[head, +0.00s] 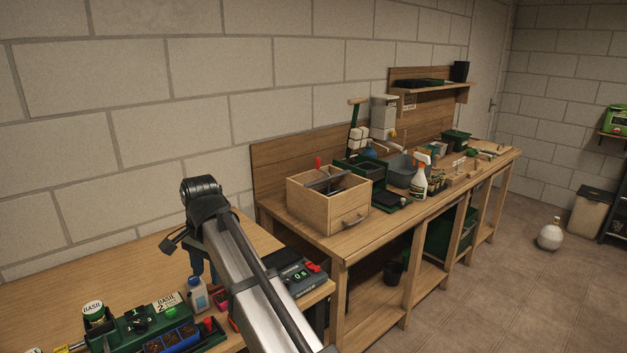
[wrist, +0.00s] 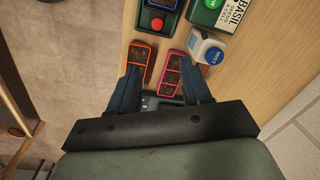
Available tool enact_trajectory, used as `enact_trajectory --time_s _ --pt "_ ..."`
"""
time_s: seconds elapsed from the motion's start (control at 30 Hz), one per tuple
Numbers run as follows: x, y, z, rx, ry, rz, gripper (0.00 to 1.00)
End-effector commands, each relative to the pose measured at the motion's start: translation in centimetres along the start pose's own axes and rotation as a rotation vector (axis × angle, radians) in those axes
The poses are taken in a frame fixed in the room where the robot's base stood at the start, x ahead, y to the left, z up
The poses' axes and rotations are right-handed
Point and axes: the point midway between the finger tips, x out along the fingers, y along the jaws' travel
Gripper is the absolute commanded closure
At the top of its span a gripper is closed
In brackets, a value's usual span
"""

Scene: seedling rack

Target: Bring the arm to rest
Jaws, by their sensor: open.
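My gripper (wrist: 162,76) shows in the wrist view with its two dark blue fingers spread apart. No object is gripped between them. It points down over the wooden bench (wrist: 118,40). A pink-rimmed soil tray (wrist: 172,76) lies between the fingers in the picture, and an orange-rimmed soil tray (wrist: 139,62) is near the left finger. I cannot tell the height above them. In the head view my arm reaches over the bench, and it hides most of the gripper.
A white bottle with a blue cap (head: 197,294), a scale (head: 294,277) and a green rack (head: 130,322) stand around my arm. A wooden box (head: 330,205) is on the farther bench (head: 345,243). The bench's back left is bare.

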Motion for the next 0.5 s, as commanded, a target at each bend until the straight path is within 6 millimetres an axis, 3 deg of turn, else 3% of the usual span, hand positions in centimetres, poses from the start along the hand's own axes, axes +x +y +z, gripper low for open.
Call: enact_trajectory --time_s 0.27,0.5 --pt "2.1 2.4 -9.5 0.145 -0.027 -0.195 0.52" --pt "3.2 6.0 -18.2 0.301 -0.031 -0.39 0.52"
